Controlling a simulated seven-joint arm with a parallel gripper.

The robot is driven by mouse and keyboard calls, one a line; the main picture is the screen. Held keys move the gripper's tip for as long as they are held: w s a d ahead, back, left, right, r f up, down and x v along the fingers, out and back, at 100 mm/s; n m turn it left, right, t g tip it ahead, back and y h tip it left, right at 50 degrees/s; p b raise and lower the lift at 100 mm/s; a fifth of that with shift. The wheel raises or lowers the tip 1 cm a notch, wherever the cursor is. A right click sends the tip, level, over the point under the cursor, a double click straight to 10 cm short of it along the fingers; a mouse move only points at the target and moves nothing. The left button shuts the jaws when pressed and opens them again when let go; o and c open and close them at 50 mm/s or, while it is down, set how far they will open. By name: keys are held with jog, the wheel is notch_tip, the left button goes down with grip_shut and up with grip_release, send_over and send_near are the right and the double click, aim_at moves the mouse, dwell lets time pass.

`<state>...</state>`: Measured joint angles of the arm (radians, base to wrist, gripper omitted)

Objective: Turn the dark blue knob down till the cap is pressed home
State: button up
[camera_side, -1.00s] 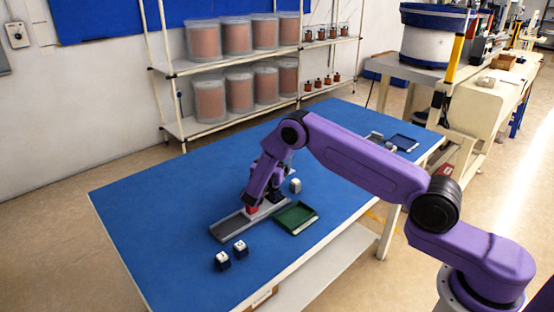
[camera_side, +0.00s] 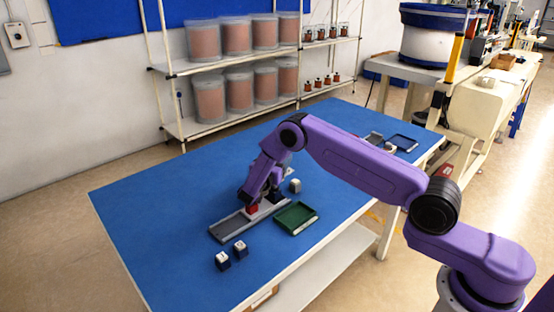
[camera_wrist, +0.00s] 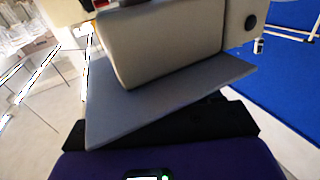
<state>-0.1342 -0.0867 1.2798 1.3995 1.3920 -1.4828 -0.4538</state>
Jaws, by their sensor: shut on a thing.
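My gripper (camera_side: 264,197) is low over the far end of the grey rail-like fixture (camera_side: 232,228), beside a red block (camera_side: 252,209) on it. It is shut on what looks like the dark blue knob, but the knob is too small and too covered by my gripper to make out. I cannot see the cap or how deep it sits. In the wrist view a beige block (camera_wrist: 160,45) and a grey plate (camera_wrist: 150,95) fill the middle, and the jaw tips cannot be made out.
A green tray (camera_side: 314,221) lies just right of the fixture. Two dark blocks with white tops (camera_side: 222,261) stand in front. A small pale piece (camera_side: 295,186) stands behind. A dark tray (camera_side: 404,142) lies at the back right. The table's left part is clear.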

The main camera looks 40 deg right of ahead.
jog(key=o, duration=1)
jog(key=shift+a, duration=0.15)
jog(key=v, duration=1.7)
jog(key=shift+s+a, duration=0.1)
jog(key=shift+a, duration=0.05)
